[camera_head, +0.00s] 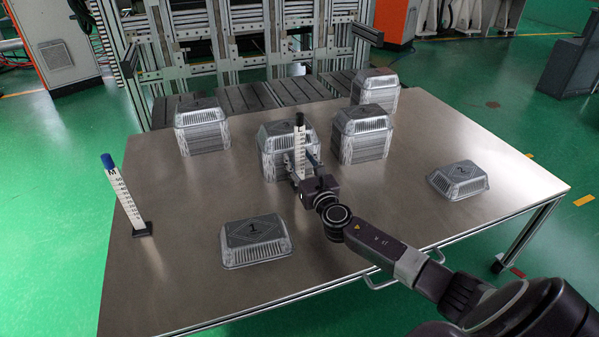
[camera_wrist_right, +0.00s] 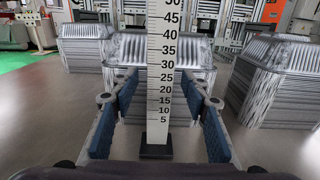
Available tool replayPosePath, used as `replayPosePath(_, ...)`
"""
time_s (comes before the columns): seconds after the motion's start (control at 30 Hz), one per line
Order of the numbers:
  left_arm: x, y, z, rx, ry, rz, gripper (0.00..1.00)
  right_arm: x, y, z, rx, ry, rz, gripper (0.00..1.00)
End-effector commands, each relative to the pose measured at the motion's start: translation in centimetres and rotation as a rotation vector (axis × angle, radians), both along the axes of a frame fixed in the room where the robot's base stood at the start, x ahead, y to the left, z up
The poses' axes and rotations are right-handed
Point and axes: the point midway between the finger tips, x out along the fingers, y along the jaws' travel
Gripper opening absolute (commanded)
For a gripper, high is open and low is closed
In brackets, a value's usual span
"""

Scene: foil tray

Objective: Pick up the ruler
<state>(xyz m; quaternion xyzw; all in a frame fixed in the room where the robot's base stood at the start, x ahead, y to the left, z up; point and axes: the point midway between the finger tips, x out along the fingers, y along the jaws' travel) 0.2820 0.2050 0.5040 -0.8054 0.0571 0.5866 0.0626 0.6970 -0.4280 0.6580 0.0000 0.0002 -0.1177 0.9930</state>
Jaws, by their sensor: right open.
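A white upright ruler (camera_head: 299,150) with black marks, a dark top and a dark base stands near the middle of the table, in front of a stack of foil trays. My right gripper (camera_head: 302,163) is right at it. In the right wrist view the ruler (camera_wrist_right: 161,60) stands between the two spread blue-padded fingers (camera_wrist_right: 160,103), with gaps on both sides. Its black base (camera_wrist_right: 156,151) rests on the table. A second upright ruler (camera_head: 121,194) with a blue top stands at the table's left edge. My left gripper is not in view.
Foil tray stacks stand at the back left (camera_head: 202,130), behind the middle ruler (camera_head: 273,160), at the right (camera_head: 361,140) and back right (camera_head: 386,85). Single trays numbered 1 (camera_head: 255,242) and 2 (camera_head: 459,180) lie on the metal table (camera_head: 180,270). The table's front left is clear.

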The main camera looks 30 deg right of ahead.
Motion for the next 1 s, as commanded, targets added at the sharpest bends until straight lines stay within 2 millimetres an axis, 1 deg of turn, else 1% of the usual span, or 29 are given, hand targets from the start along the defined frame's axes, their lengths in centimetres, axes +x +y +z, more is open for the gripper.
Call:
replayPosePath(0.27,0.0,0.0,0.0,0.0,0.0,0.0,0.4,0.23,-0.01,0.02,0.0,0.0,0.001,0.42)
replayPosePath(0.63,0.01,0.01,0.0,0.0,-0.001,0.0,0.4,0.21,-0.02,0.01,0.0,0.0,0.0,0.01)
replayPosePath(0.67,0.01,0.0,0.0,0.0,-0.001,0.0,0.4,0.21,-0.03,0.01,0.0,0.0,0.0,0.0)
replayPosePath(1.0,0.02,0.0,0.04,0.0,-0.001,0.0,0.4,0.23,-0.06,0.19,0.0,-0.002,0.0,0.0)
